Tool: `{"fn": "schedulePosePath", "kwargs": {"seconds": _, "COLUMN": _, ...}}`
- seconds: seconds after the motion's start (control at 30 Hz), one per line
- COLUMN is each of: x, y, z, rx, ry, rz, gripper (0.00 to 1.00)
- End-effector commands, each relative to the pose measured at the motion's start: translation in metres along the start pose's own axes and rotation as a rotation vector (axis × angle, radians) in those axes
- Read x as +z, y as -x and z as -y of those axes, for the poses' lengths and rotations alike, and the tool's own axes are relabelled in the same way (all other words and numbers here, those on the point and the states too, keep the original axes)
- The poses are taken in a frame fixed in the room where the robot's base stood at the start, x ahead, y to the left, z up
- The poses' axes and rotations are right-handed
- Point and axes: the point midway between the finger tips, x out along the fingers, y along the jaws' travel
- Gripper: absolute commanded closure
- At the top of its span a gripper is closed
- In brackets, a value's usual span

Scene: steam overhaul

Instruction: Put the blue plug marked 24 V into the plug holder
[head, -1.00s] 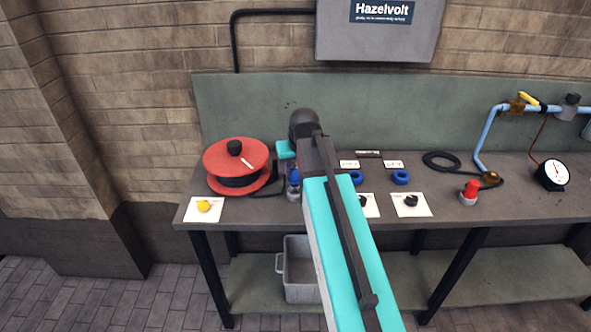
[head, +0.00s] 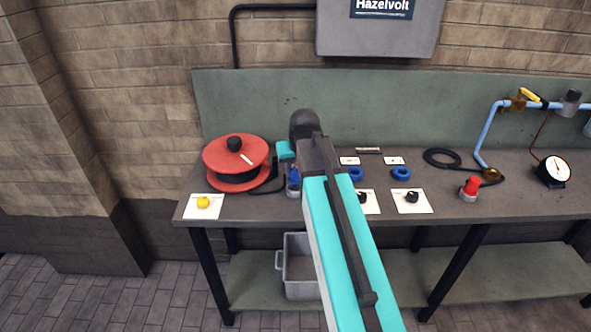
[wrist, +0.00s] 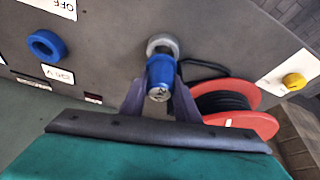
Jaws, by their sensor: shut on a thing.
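The blue plug (wrist: 160,70) is between the two fingers of my gripper (wrist: 160,90), which is shut on it. Small marks on its pale end face are too blurred to read surely. Beyond the plug, a round grey plug holder (wrist: 162,44) sits on the bench, in line with it. The plug's far end meets or overlaps the holder; I cannot tell how deep it is in. In the head view the blue plug (head: 293,175) stands about upright directly over the grey holder (head: 293,192). My arm hides most of the gripper there.
A red cable reel (head: 236,160) stands close left of the holder. A yellow knob on a white card (head: 203,202) lies in front of the reel. Blue rings (head: 401,173) with labels and black knobs are to the right. A red plug (head: 470,186) and gauge (head: 555,170) are farther right.

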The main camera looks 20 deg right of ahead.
Motion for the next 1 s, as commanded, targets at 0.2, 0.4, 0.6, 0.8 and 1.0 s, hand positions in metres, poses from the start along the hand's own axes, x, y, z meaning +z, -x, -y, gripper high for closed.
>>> {"fn": "schedulePosePath", "kwargs": {"seconds": 0.2, "x": 0.002, "y": -0.004, "z": 0.000, "rx": 0.000, "ry": 0.000, "rz": 0.000, "gripper": 0.97}}
{"fn": "schedulePosePath", "kwargs": {"seconds": 0.4, "x": 0.003, "y": -0.007, "z": 0.000, "rx": 0.000, "ry": 0.000, "rz": 0.000, "gripper": 0.97}}
{"fn": "schedulePosePath", "kwargs": {"seconds": 0.6, "x": 0.004, "y": -0.010, "z": 0.000, "rx": 0.000, "ry": 0.000, "rz": 0.000, "gripper": 0.97}}
{"fn": "schedulePosePath", "kwargs": {"seconds": 0.8, "x": 0.005, "y": -0.013, "z": 0.000, "rx": 0.000, "ry": 0.000, "rz": 0.000, "gripper": 0.97}}
{"fn": "schedulePosePath", "kwargs": {"seconds": 1.0, "x": 0.007, "y": -0.016, "z": 0.000, "rx": 0.000, "ry": 0.000, "rz": 0.000, "gripper": 0.97}}
